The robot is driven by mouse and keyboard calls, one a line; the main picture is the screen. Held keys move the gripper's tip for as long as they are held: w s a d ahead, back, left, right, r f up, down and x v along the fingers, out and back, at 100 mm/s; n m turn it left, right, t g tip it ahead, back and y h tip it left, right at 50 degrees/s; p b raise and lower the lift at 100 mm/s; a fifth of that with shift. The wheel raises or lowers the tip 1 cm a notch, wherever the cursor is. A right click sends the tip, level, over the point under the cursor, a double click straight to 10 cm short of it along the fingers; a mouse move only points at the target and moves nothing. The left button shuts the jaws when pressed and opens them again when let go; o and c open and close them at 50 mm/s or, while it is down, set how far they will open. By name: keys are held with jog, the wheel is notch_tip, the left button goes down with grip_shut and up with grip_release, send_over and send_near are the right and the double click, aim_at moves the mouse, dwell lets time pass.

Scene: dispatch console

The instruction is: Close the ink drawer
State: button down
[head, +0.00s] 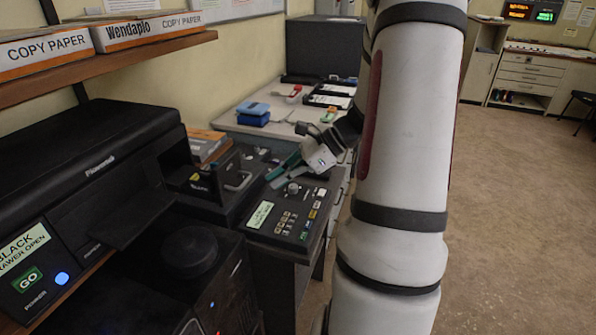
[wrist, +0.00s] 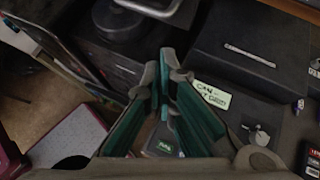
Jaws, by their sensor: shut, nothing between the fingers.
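The black printer (head: 90,165) stands at the left in the head view. Its small screen (head: 22,247) reads "BLACK DRAWER OPEN", above a green GO button (head: 27,279). A dark part (head: 135,205) juts from the printer's front; I cannot tell for sure whether it is the ink drawer. My gripper (head: 281,170), with teal fingers, is to the right of the printer, above a keypad console and apart from the printer. It is shut and empty. In the wrist view its fingertips (wrist: 164,72) point toward dark boxes below; no ink drawer can be made out there.
A keypad console (head: 290,215) lies under my gripper. A black machine with a round lid (head: 188,252) stands below the printer's front. A shelf with copy paper boxes (head: 150,30) hangs above the printer. Open floor (head: 520,220) is at the right.

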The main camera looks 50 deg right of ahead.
jog(key=shift+w+a+r, duration=0.4)
jog(key=shift+w+a, duration=0.4)
jog(key=w+a, duration=0.2)
jog(key=w, duration=0.3)
jog(key=w+a+b, duration=0.1)
jog(key=w, duration=0.4)
jog(key=w+a, duration=0.2)
jog(key=w, duration=0.3)
jog(key=shift+w+a+b, duration=0.15)
jog(key=shift+a+b, duration=0.15)
jog(key=shift+b, duration=0.1)
